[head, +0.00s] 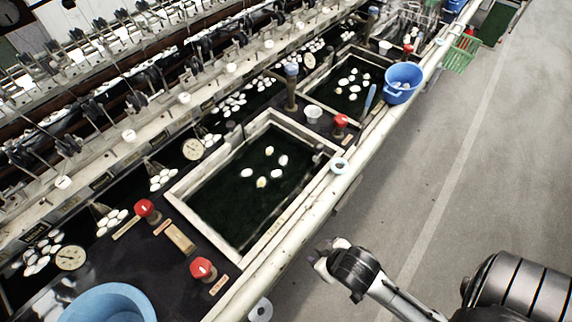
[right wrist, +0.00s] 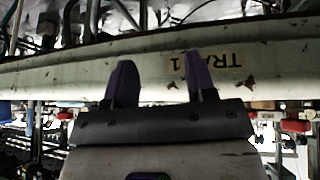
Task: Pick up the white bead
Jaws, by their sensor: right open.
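Several small white oval pieces (head: 269,151) lie in the dark water of the near basin (head: 180,196) in the head view. I cannot tell which of them, if any, is the white bead. My right gripper (head: 320,262) is outside the bench, on the aisle side of the pale front rail, apart from the white pieces. In the right wrist view its two purple fingers (right wrist: 158,66) stand apart with nothing between them. The white pieces do not show in that view. My left gripper is not in view.
The pale front rail (head: 272,262) runs between my right gripper and the basin; a label (right wrist: 202,66) shows on it. Red knobs (head: 203,268), a blue bowl (head: 110,290) and a blue bucket (head: 402,80) are along the bench. The grey aisle floor (head: 400,190) is clear.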

